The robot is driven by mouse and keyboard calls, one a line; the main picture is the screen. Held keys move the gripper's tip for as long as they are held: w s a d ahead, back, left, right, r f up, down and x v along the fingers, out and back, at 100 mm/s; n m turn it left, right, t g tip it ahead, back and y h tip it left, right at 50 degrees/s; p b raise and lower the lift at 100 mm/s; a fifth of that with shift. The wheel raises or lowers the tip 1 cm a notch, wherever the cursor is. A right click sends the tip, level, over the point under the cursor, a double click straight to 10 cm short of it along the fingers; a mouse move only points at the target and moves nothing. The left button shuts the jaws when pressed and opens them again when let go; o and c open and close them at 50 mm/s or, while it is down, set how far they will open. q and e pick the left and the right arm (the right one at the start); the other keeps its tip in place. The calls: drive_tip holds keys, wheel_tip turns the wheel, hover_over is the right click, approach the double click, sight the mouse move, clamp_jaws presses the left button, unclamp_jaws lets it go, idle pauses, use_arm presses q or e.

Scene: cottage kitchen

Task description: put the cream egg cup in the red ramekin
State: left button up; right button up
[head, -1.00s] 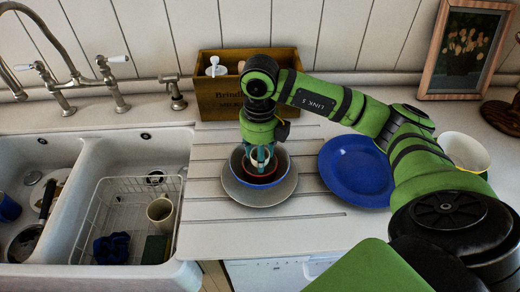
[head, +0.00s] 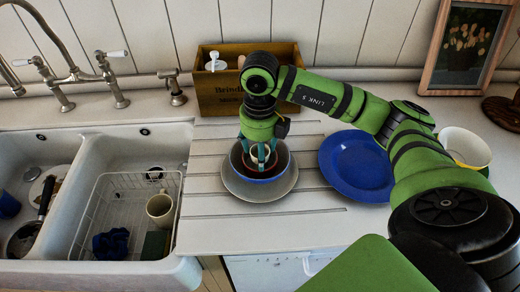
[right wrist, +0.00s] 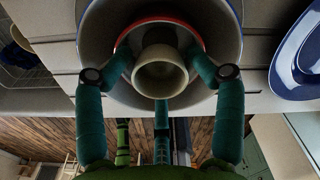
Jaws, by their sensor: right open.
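The cream egg cup (right wrist: 160,72) shows in the right wrist view, mouth toward the camera, between the fingers of my right gripper (right wrist: 160,82). The red ramekin (right wrist: 190,30) shows its red rim around and behind the cup. The cup appears to be inside the ramekin, but its base is hidden. In the head view my right gripper (head: 261,152) points down into a blue-grey bowl (head: 280,172) holding the ramekin, with the cup (head: 259,155) partly hidden by the fingers. The right fingers are open around the cup. My left gripper is not in view.
The bowl sits on a grey plate (head: 258,195) on the grooved drainboard. A blue plate (head: 357,166) lies to the right, with a white bowl (head: 464,147) beyond. A wooden box (head: 218,95) stands behind. The sink at left holds a wire rack with a mug (head: 160,208).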

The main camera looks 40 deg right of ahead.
drive_tip(key=shift+r, duration=0.1)
drive_tip(key=shift+r+p, duration=0.25)
drive_tip(key=shift+p, duration=0.1)
wheel_tip(320, 180, up, 4)
drive_tip(key=shift+w+b, duration=0.15)
drive_tip(key=shift+b, duration=0.6)
wheel_tip(320, 180, up, 8)
drive_tip(key=shift+p, duration=0.3)
